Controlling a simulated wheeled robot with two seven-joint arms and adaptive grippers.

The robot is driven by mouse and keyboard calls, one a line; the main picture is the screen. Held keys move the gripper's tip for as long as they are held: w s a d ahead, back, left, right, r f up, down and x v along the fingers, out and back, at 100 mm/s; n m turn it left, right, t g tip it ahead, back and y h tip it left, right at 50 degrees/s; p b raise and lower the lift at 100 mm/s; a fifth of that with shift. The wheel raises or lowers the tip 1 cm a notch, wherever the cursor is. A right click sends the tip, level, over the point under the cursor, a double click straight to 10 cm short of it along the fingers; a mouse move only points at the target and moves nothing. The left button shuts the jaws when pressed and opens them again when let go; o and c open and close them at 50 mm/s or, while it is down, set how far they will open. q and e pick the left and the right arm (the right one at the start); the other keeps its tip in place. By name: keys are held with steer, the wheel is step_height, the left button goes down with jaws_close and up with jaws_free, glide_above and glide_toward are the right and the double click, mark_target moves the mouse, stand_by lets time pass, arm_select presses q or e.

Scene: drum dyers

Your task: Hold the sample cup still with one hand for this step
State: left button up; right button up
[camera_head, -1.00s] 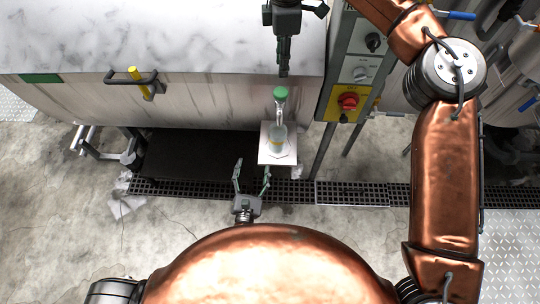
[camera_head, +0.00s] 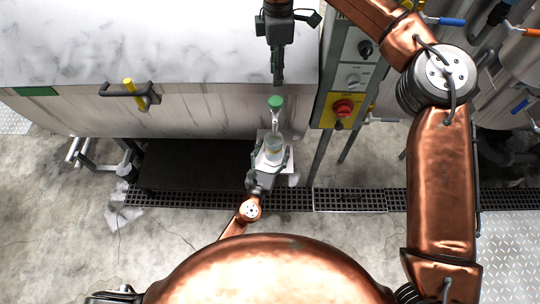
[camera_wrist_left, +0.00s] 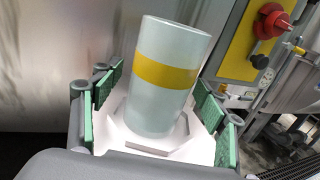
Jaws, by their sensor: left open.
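The sample cup (camera_head: 273,147) is pale and translucent with a yellow band. It stands on a small white shelf under a tap with a green knob (camera_head: 276,102). The cup (camera_wrist_left: 166,78) fills the middle of the left wrist view, tilted in the picture. My left gripper (camera_head: 268,162) is open, its fingers on either side of the cup. Its green pads show left and right of the cup with gaps, apart from its wall. My right gripper (camera_head: 278,72) points down just above the green knob; its fingers look edge-on, so their opening is unclear.
The white shelf (camera_wrist_left: 203,148) has a raised faceted holder around the cup's base. A control panel with a red knob (camera_head: 343,108) stands to the right. The pale vat (camera_head: 60,107) with a yellow-gripped handle is behind. A floor grate (camera_head: 350,198) runs below.

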arm_select(q)
steer(key=shift+w+d, duration=0.1)
steer(key=shift+w, duration=0.2)
steer(key=shift+c, duration=0.4)
steer(key=c, duration=1.2)
arm_select(e)
steer(key=shift+c, duration=0.6)
